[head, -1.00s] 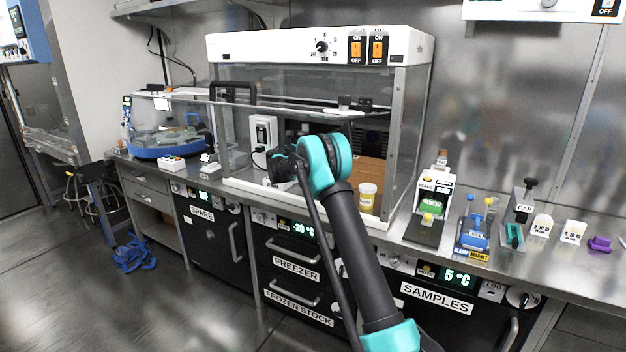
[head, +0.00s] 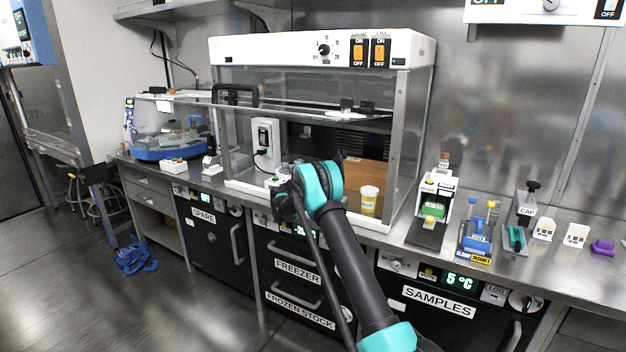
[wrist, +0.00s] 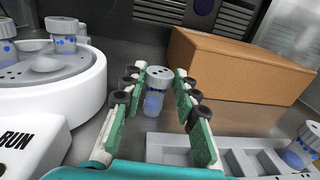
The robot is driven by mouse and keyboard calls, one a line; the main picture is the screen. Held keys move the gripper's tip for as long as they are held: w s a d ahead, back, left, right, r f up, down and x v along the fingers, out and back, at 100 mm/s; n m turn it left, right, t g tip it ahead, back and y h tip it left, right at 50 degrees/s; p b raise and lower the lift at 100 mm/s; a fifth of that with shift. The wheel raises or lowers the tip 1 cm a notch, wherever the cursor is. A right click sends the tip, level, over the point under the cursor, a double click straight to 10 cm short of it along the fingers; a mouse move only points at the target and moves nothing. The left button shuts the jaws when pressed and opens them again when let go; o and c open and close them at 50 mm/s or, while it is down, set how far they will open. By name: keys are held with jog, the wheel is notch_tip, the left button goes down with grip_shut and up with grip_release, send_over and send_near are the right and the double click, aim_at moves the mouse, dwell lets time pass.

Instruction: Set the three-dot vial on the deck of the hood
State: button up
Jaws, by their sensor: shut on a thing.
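In the wrist view a small clear vial (wrist: 154,102) with a grey-white cap and blue marks stands upright between the fingers of my gripper (wrist: 160,77). The green finger pads are shut on it from both sides. I cannot count its dots. The vial is over the grey deck (wrist: 120,62), near a grey tray with compartments (wrist: 172,150); I cannot tell whether its base touches anything. In the head view the hood (head: 320,48) stands on the bench and my arm reaches in at its front. My fingers and the vial are hidden there.
A white round device (wrist: 50,85) with capped vials on it is at left in the wrist view, beside a white RUN panel (wrist: 30,140). A brown box (wrist: 235,65) stands behind right. Another vial (wrist: 303,145) is at far right.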

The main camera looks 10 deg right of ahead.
jog(key=shift+f, duration=0.1)
jog(key=o, duration=1)
jog(key=shift+s+a, duration=0.2)
jog(key=v, duration=1.1)
jog(key=shift+s, duration=0.2)
jog(key=shift+a, duration=0.1)
